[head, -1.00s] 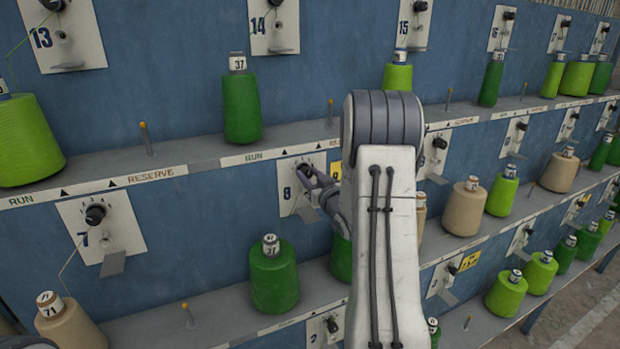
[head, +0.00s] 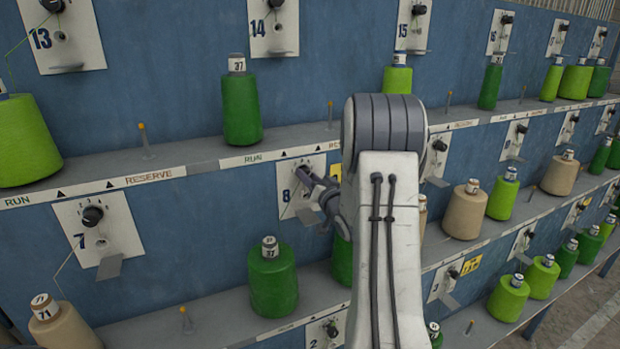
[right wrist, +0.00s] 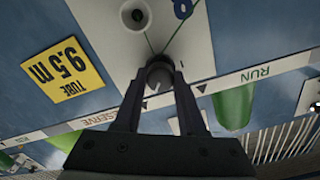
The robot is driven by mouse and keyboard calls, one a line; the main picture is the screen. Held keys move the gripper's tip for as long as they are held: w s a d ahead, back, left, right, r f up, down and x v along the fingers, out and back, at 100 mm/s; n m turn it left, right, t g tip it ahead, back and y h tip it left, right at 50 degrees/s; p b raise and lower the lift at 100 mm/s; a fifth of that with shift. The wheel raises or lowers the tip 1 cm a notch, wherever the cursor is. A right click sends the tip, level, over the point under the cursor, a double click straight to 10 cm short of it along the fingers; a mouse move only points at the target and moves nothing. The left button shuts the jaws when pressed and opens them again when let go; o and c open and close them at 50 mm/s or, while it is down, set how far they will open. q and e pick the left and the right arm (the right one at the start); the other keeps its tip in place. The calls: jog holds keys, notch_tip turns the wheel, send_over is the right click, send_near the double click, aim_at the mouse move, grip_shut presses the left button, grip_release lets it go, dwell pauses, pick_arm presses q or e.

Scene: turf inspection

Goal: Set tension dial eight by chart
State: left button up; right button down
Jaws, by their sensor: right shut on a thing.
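The tension dial of station eight (right wrist: 157,72) is a dark round knob on a white plate (right wrist: 112,40) marked 8. My right gripper (right wrist: 158,84) has its two fingers closed on either side of this dial in the right wrist view. In the head view the right gripper (head: 306,177) reaches in from the right at the number 8 plate (head: 287,183). The fingers hide most of the knob there, and its pointer setting cannot be read. My left gripper is not in view. I cannot make out a chart.
A yellow label reading "TUBE 9.5 m" (right wrist: 64,70) is beside the plate. Green cones (head: 273,280) stand on the shelf below, and another cone (head: 241,105) on the shelf above. The neighbouring dial seven (head: 92,215) is to the left. A pin (head: 145,140) rises from the upper shelf.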

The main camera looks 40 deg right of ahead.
jog(key=shift+c, duration=2.4)
grip_release()
jog(key=b+v, duration=0.3)
jog(key=v, duration=0.7)
jog(key=shift+s+b, duration=0.3)
